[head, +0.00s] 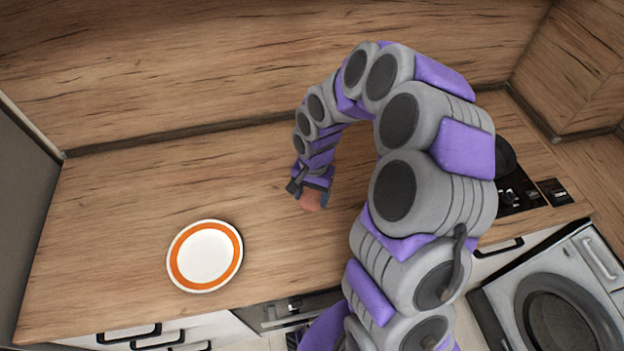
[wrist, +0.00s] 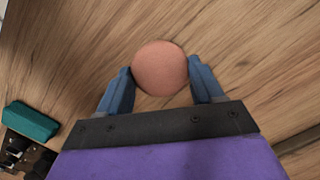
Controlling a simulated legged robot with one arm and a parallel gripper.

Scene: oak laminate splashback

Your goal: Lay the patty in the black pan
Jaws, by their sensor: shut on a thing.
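The patty (head: 311,202) is a round pinkish-brown piece at the end of my arm in the head view. In the wrist view the patty (wrist: 160,66) sits between the two blue fingers. My gripper (head: 312,190) is shut on it over the wood counter; its fingers (wrist: 160,76) also show in the wrist view. The height above the counter is hard to tell. A dark round thing, likely the black pan (head: 506,156), shows at the right by the hob, mostly hidden behind my arm.
A white plate with an orange ring (head: 207,256) lies on the counter (head: 110,215) at the left front. A black hob (head: 520,190) is at the right. A teal block (wrist: 31,121) shows at the left in the wrist view. The counter's back middle is clear.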

